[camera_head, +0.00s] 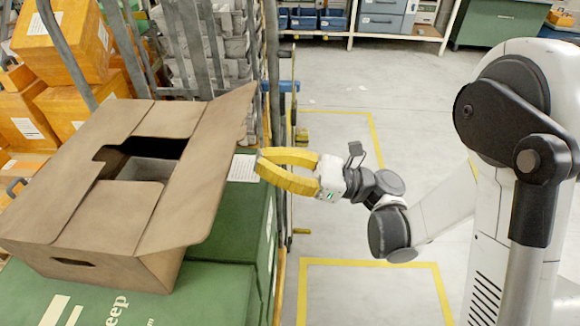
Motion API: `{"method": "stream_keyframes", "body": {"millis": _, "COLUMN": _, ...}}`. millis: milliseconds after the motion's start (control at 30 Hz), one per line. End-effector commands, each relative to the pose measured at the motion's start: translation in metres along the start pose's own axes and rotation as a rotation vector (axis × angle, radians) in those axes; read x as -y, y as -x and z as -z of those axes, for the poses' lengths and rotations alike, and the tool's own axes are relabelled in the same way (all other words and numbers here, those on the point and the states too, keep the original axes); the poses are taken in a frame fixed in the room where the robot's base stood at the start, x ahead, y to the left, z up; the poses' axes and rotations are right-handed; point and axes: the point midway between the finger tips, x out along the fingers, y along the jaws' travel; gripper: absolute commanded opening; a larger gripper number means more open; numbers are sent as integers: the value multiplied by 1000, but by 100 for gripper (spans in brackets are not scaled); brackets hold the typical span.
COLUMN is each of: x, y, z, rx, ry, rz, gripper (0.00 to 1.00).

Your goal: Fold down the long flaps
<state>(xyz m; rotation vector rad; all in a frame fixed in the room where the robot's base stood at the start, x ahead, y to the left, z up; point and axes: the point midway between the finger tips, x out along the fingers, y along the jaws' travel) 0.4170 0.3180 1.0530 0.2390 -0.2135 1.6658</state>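A brown cardboard box (160,268) stands on a green box at the left, with a hand hole in its near side. Its two short flaps, near (108,215) and far (170,119), lie folded inward, with a dark opening between them. The right long flap (205,165) stands out, tilted up along the right side. The left long flap (62,170) spans the left side; its exact angle is hard to tell. My gripper (259,163), with yellow fingers, is just right of the right long flap. Its fingertips meet with nothing visible between them; contact with the flap cannot be told.
Green boxes (225,285) support the cardboard box. Orange boxes (72,40) and grey cage bars (65,50) stand behind and left. A rack post (272,70) rises close beside my gripper. Open grey floor with yellow lines (375,262) lies to the right.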

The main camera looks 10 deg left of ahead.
Motion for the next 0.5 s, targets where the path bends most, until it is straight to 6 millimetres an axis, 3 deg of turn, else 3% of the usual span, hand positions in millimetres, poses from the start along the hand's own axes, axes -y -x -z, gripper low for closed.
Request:
{"method": "stream_keyframes", "body": {"millis": 200, "x": -1, "y": -24, "z": -18, "rx": -1, "ry": 1, "rz": -2, "gripper": 0}}
{"method": "stream_keyframes", "body": {"millis": 500, "x": 0, "y": -32, "z": -28, "rx": -1, "ry": 2, "rz": 1, "gripper": 0}}
